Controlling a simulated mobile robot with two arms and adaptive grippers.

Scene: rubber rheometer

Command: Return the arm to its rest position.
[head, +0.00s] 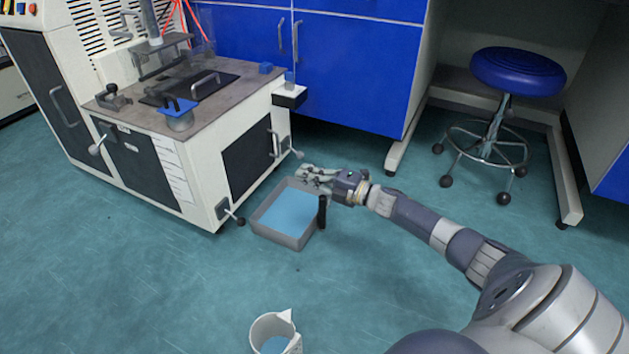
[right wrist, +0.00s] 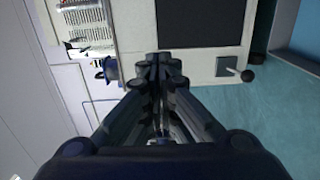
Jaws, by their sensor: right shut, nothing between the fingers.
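My right arm reaches in from the lower right of the head view. Its gripper (head: 312,174) is held out in the air in front of the machine's right side, over the far edge of a tray as seen in that view. In the right wrist view the fingers (right wrist: 160,62) are together and nothing shows between them. The machine's pale side with a dark panel (right wrist: 198,22) lies beyond the fingertips. My left gripper is in neither view.
The white machine (head: 150,165) with a grey top stands at the left. A grey tray with a blue inside (head: 262,226) is below my gripper. A white jug (head: 262,333) is at the bottom. Blue cabinets (head: 350,70) and a blue stool (head: 517,72) stand behind. Open floor lies between.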

